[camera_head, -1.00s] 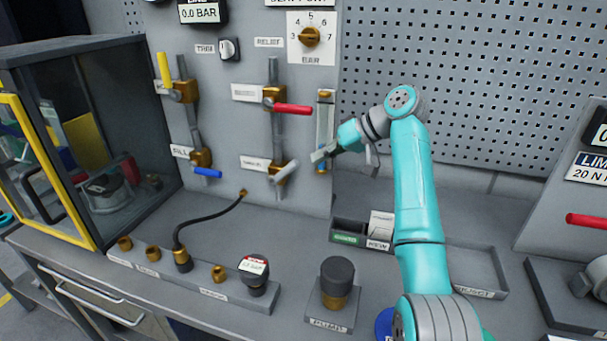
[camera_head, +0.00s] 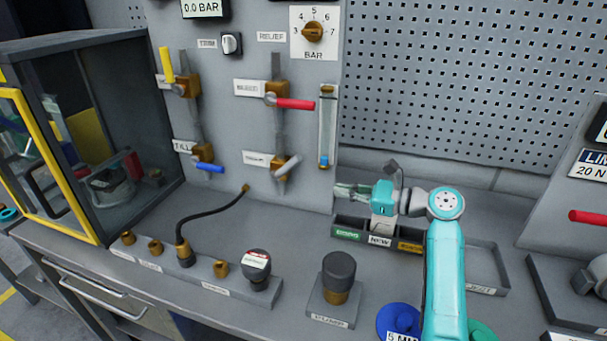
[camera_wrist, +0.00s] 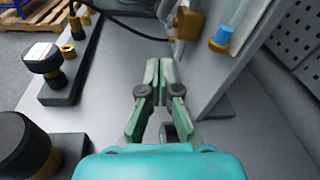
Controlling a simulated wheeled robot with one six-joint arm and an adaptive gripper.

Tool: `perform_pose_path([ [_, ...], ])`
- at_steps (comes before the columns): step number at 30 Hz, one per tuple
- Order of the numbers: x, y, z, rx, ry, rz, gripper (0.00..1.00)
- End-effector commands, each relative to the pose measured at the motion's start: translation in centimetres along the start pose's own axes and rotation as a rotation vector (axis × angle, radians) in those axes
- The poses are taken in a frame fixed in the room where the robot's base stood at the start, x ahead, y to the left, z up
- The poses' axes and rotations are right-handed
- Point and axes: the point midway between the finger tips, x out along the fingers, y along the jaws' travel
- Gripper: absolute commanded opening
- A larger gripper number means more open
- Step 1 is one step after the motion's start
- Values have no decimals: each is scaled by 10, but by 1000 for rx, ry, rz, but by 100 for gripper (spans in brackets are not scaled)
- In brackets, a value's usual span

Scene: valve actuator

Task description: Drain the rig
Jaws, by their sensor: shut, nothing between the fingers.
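The grey rig panel (camera_head: 225,130) carries several brass valves. One has a yellow handle (camera_head: 167,64) pointing up, one a blue handle (camera_head: 209,168), one a red handle (camera_head: 295,104) pointing right. The lower right valve has a grey handle (camera_head: 288,166), tilted up to the right; its label is too blurred to read. The sight tube (camera_head: 326,125) shows blue at its bottom, also in the wrist view (camera_wrist: 220,38). The display (camera_head: 201,9) reads 0.0 BAR. My gripper (camera_head: 338,190) is shut and empty, right of the panel's lower edge; its fingers meet in the wrist view (camera_wrist: 160,78).
A black hose (camera_head: 213,212) runs from the panel to a block of brass ports (camera_head: 195,270). A dark-capped strainer (camera_head: 338,278) stands on the bench. Labelled bins (camera_head: 347,234) lie just below my gripper. A glass-sided cabinet (camera_head: 90,130) stands left.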

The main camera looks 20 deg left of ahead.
Motion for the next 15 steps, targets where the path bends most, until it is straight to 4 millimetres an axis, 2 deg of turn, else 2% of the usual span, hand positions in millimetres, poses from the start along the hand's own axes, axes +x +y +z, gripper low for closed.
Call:
perform_pose_path([
  [3,-9,5,-5,192,-44,-22,0],
  [6,-13,8,-8,304,-70,-31,0],
  [11,-14,9,-8,374,-88,-34,0],
  [15,-1,8,-6,378,-89,-33,0],
])
